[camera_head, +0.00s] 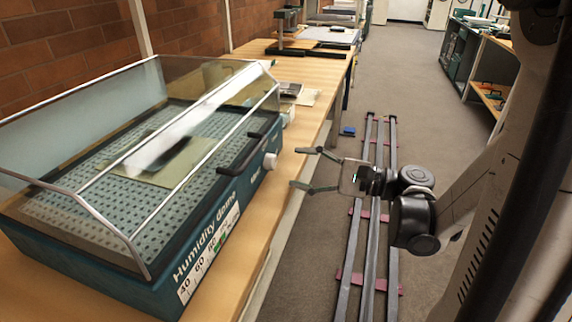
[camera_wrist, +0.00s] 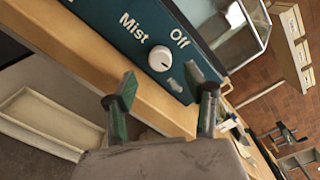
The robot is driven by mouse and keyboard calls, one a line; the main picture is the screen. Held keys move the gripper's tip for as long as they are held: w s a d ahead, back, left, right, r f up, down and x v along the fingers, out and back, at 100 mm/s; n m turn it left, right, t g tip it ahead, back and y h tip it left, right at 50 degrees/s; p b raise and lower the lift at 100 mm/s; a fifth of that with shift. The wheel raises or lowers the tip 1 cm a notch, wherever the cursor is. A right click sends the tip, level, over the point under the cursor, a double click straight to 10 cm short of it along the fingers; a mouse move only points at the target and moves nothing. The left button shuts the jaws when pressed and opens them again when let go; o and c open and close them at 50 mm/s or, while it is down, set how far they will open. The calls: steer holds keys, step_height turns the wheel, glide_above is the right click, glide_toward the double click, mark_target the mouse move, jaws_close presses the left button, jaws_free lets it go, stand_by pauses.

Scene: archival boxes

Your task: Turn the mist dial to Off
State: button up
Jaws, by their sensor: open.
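The mist dial is a round white knob (camera_wrist: 161,58) on the teal front panel of the humidity box, with "Mist" and "Off" printed beside it in the wrist view. It also shows as a small white knob (camera_head: 270,161) in the head view. A small dark mark on the knob's face is too small to read surely. My gripper (camera_head: 299,168) is open and empty, in front of the knob and apart from it. In the wrist view my gripper's fingertips (camera_wrist: 167,88) are spread, with the knob seen beyond the gap between them.
The humidity box (camera_head: 172,262) has a clear lid with metal edges and a dark handle (camera_head: 249,145). It stands on a wooden bench (camera_head: 301,139) along a brick wall. Rails (camera_head: 377,255) run along the floor, and the aisle beside the bench is open.

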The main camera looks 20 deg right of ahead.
mark_target(275, 163)
steer(key=shift+v, duration=3)
steer(key=w+a+m, duration=0.2)
steer(key=a+m, duration=0.1)
steer(key=w+a+m, duration=0.3)
steer(key=m, duration=0.1)
steer(key=w+a+m+b, duration=0.1)
steer(key=w+a+m, duration=0.1)
steer(key=a+m, duration=0.1)
steer(key=shift+w+a+f+m, duration=0.1)
steer(key=shift+w+a+m, duration=0.05)
steer(key=shift+w+m, duration=0.25)
steer(key=c, duration=1.1)
steer(key=shift+c, duration=0.2)
